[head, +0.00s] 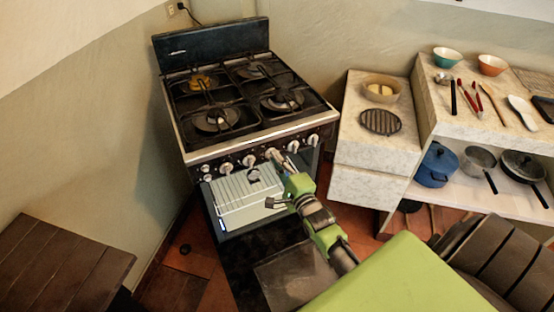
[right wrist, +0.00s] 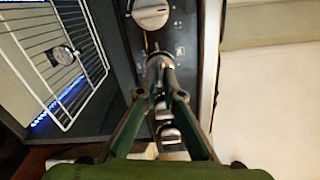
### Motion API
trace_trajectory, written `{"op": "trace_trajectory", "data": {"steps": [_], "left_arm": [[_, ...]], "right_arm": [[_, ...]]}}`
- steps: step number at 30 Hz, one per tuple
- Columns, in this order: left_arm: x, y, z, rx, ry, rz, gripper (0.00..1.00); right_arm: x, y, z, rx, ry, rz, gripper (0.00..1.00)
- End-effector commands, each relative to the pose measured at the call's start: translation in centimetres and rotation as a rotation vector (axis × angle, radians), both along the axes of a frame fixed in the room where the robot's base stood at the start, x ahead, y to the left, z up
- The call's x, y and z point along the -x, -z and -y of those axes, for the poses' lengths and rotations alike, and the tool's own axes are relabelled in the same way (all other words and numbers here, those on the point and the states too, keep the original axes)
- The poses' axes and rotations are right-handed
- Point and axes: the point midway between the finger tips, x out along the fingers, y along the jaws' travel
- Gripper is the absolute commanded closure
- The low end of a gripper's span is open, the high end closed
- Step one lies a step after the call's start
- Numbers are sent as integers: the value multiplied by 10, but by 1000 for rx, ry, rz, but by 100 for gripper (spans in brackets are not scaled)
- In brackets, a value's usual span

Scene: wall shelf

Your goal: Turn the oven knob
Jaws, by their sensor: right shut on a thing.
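The black stove (head: 240,142) stands against the wall, with a row of silver knobs along its front panel. My right gripper (head: 281,161) reaches the panel from the lower right, at the knob (head: 272,154) near the middle of the row. In the right wrist view, the gripper (right wrist: 160,66) has its fingers closed together around a knob, which they mostly hide. A neighbouring round knob (right wrist: 150,13) is clear above the fingertips. More knobs (right wrist: 169,133) show between the fingers, lower down. The held knob's pointer cannot be read. My left gripper is out of view.
Below the panel, a wire rack (head: 243,194) shows at the oven front, also in the right wrist view (right wrist: 68,60). A stone counter (head: 372,155) with dishes is on the right. A brown wooden table (head: 60,262) is at the lower left. Dark slatted furniture (head: 490,255) is at the lower right.

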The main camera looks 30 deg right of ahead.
Motion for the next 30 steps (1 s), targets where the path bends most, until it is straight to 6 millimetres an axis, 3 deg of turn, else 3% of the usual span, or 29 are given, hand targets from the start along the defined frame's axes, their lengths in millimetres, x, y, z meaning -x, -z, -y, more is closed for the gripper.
{"op": "trace_trajectory", "data": {"steps": [30], "left_arm": [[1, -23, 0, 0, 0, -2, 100]], "right_arm": [[0, -4, -2, 952, -1, -149, 100]]}}
